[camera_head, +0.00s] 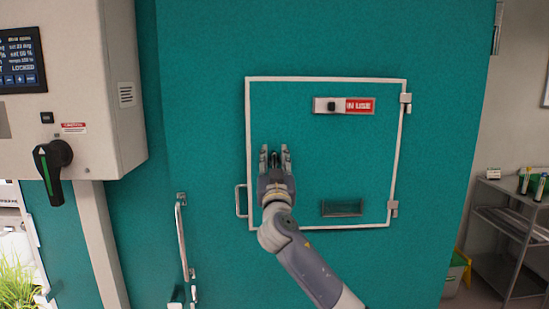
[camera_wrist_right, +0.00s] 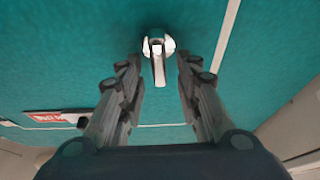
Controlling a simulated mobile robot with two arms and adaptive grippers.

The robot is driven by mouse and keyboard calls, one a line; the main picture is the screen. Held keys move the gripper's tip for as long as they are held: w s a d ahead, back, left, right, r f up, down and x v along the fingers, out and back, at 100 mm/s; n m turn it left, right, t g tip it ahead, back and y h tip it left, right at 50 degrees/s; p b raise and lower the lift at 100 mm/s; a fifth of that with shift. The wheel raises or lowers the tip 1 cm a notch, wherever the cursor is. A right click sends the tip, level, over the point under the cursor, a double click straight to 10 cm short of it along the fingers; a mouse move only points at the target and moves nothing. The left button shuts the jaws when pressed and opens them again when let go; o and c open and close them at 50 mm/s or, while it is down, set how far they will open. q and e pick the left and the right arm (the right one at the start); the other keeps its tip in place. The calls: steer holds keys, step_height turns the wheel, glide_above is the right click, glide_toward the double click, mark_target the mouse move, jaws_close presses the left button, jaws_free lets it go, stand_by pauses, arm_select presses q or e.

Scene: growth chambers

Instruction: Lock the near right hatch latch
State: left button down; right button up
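The hatch (camera_head: 330,150) is a white-framed teal panel set in a large teal door. In the right wrist view the latch (camera_wrist_right: 158,55) shows as a pale round base with a short lever pointing down the picture. My right gripper (camera_head: 273,155) is in front of the hatch's left part and mostly hides the latch in the head view. In the right wrist view its fingers (camera_wrist_right: 157,72) are spread, one on each side of the lever, with a visible gap on both sides. Whether the fingertips reach as deep as the lever is unclear. My left gripper is out of view.
A red "IN USE" sign (camera_head: 360,106) with a slider is on the upper hatch. A pull handle (camera_head: 238,200) is on its left edge and a dark slot (camera_head: 342,208) lower right. A control box (camera_head: 75,90) juts out at left; a shelf rack (camera_head: 510,225) stands at right.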

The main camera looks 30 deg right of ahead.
jaws_close()
